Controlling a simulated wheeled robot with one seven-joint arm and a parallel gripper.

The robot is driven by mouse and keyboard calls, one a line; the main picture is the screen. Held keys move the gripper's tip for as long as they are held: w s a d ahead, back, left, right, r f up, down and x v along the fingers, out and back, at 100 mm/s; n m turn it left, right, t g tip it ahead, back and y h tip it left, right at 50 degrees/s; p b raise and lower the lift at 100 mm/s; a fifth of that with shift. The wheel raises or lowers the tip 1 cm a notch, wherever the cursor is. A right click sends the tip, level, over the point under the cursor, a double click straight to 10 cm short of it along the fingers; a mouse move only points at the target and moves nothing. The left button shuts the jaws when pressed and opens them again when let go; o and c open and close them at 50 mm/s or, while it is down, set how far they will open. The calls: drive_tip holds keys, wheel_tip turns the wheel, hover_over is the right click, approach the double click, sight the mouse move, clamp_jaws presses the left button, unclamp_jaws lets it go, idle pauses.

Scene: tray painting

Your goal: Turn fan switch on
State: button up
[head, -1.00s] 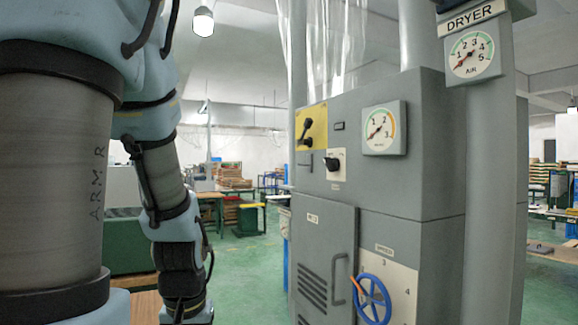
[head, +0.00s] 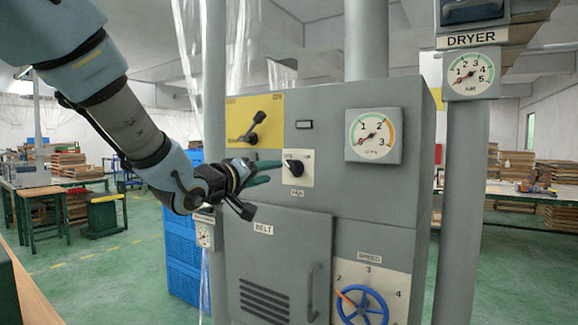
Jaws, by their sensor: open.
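A black rotary knob (head: 293,165) sits on a small white plate on the front of the grey cabinet. A small label below the plate is too blurred to read surely. My gripper (head: 265,173) is just left of the knob in the picture, its teal fingers open and pointing toward it. The fingers look empty. I cannot tell whether a fingertip touches the plate or knob. A black lever (head: 257,121) on a yellow plate (head: 270,104) is above, its handle tilted up to the right.
The grey cabinet (head: 385,205) carries a dial gauge (head: 372,137), a belt door (head: 275,258) with a handle, and a blue handwheel (head: 364,302). A post with a dryer gauge (head: 470,73) stands at right. Blue crates (head: 180,265) stand at left beyond a thin post.

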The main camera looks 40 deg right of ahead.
sight(291, 169)
drive_tip(key=p+x, duration=0.3)
drive_tip(key=x, duration=0.5)
drive_tip(key=shift+w+d, duration=0.15)
drive_tip(key=shift+d, duration=0.15)
drive_tip(key=shift+w+d+f, duration=0.1)
drive_tip(key=shift+w+d, duration=0.05)
drive_tip(key=shift+d, duration=0.45)
drive_tip(key=shift+c, duration=0.3)
clamp_jaws()
